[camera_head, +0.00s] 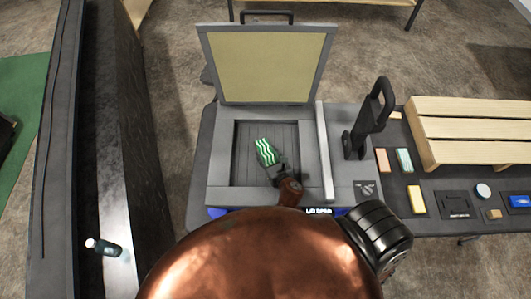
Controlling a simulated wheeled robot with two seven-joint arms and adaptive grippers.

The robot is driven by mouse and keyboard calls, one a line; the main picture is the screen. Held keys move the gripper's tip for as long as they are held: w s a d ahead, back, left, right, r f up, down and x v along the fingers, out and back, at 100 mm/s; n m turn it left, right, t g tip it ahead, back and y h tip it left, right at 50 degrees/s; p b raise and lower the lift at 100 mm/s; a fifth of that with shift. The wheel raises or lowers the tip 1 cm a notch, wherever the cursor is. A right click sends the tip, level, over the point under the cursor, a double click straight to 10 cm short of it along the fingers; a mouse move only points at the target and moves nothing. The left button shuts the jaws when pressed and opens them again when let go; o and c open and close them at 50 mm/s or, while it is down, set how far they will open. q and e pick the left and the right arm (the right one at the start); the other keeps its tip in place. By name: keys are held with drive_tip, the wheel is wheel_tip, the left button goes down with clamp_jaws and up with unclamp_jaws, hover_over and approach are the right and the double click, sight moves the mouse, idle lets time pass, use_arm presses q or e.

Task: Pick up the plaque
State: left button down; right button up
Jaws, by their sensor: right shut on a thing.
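The plaque (265,150) is a small green block with white wavy stripes. It shows over the recessed bay of the open grey console (220,172). My right gripper (273,166) is shut on the near end of the plaque, which tilts toward the upper left. I cannot tell how high the plaque is above the bay floor. The console's lid (266,64) stands open behind the bay. My left gripper is not in view.
A black handle (368,118) stands upright at the console's right. Right of it are a striped block (404,160), a yellow block (417,199) and a slatted wooden rack (470,130). A small bottle (103,247) lies at left. My copper-coloured arm covers the front.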

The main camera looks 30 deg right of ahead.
drive_tip(key=shift+c, duration=1.4)
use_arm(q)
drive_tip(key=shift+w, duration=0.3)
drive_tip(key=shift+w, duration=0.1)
